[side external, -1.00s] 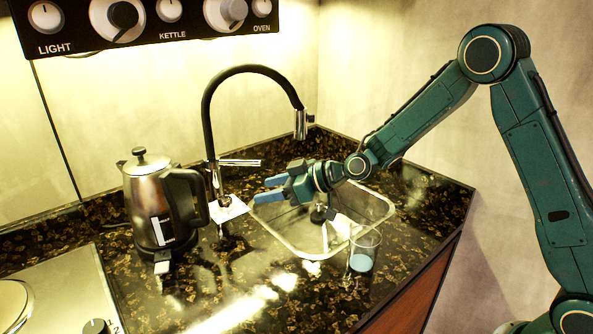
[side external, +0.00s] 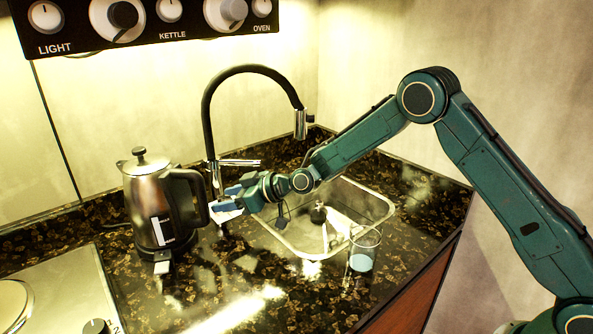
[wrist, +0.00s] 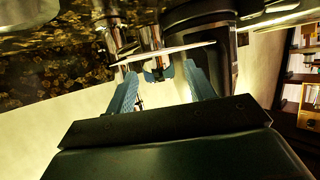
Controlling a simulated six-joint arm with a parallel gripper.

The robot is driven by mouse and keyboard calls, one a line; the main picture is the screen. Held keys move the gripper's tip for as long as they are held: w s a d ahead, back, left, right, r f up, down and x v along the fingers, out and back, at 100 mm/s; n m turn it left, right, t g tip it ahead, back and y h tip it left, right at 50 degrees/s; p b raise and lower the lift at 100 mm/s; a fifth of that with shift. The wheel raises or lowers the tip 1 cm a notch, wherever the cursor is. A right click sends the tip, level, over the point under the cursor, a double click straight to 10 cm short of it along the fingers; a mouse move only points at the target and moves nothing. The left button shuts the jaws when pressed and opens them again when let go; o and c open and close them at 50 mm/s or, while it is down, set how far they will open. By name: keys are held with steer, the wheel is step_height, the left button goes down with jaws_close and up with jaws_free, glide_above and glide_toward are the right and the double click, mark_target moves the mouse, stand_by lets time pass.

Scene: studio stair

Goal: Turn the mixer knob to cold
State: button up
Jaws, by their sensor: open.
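The black gooseneck tap (side external: 208,110) stands behind the sink, with a chrome lever (side external: 240,162) pointing right. A white plate (side external: 222,216) sits low by the tap's base, partly hidden by my gripper (side external: 229,199). My gripper is open at the tap base, its blue fingers pointing left toward the kettle. In the wrist view, the two blue fingers (wrist: 161,84) stand apart on either side of a small dark piece (wrist: 158,75) below the pale plate (wrist: 165,53). This piece may be the mixer knob; its setting and any contact cannot be told.
A steel kettle (side external: 150,205) with a black handle stands just left of my gripper. The sink (side external: 375,222) lies to the right, with a glass (side external: 364,250) at its front. A hob (side external: 60,285) is at the front left. The counter's front middle is clear.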

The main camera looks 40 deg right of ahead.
steer(key=shift+w+a+f, duration=0.25)
steer(key=shift+w+a, duration=0.15)
steer(key=shift+w, duration=0.1)
steer(key=c, duration=1)
steer(key=shift+n+g+y, duration=0.3)
steer(key=shift+n+y, duration=0.1)
steer(key=shift+w+d+y, duration=0.1)
steer(key=shift+y, duration=0.2)
steer(key=shift+n+g+y, duration=0.7)
steer(key=shift+n+g, duration=0.1)
steer(key=shift+n, duration=0.3)
